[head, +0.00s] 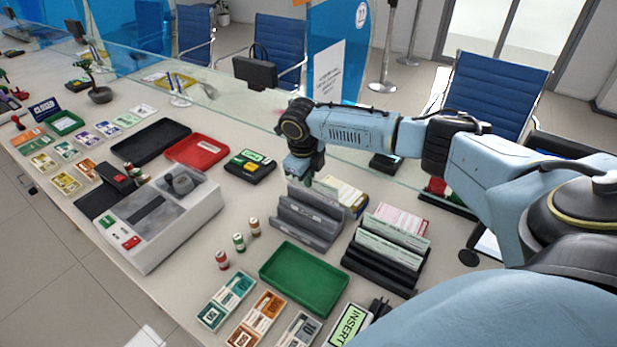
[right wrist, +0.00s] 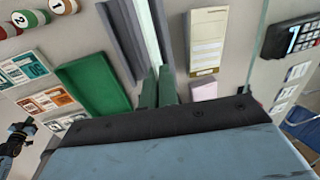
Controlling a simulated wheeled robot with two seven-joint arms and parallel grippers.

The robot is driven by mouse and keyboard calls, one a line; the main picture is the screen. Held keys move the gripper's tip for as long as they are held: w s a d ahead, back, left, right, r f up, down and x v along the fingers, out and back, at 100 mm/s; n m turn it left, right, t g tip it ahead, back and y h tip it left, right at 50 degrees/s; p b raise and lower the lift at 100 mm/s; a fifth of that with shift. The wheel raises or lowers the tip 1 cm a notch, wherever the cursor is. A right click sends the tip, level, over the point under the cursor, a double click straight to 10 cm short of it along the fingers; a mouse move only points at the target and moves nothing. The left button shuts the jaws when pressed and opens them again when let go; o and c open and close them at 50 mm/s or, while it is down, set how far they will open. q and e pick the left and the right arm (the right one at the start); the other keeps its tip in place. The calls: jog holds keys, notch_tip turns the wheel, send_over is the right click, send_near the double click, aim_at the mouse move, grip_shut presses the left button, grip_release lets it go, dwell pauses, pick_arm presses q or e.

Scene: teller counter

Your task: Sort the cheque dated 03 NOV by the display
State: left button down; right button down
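Several cheques stand upright in the black rack (head: 378,275): pale green ones (head: 395,240) in front and a pinkish one (head: 407,218) at the back. Their dates are too small to read. The display (head: 347,325), showing "INSERT", is at the bottom edge. My right gripper (head: 304,180) points down over the back of the grey stepped rack (head: 305,222). In the right wrist view its two dark green fingers (right wrist: 158,85) are close together, with a pale strip (right wrist: 150,35) running beyond them. Whether they hold it is unclear. My left gripper (right wrist: 20,135) shows only partly at the left edge there.
A green tray (head: 303,280) lies in front of the grey rack, with small rolls (head: 238,242) to its left. A pale yellow pad (head: 345,195) is right of the rack. A counting machine (head: 155,215), red tray (head: 196,150) and glass screen (head: 230,85) stand farther off.

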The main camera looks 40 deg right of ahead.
aim_at(309, 191)
jog(key=shift+f+b, duration=0.85)
jog(key=shift+f, duration=0.05)
jog(key=shift+f+b, duration=0.6)
jog(key=shift+f, duration=0.95)
jog(key=c, duration=1.6)
grip_release()
notch_tip(309, 191, up, 7)
jog(key=p, duration=0.7)
jog(key=shift+s, duration=0.1)
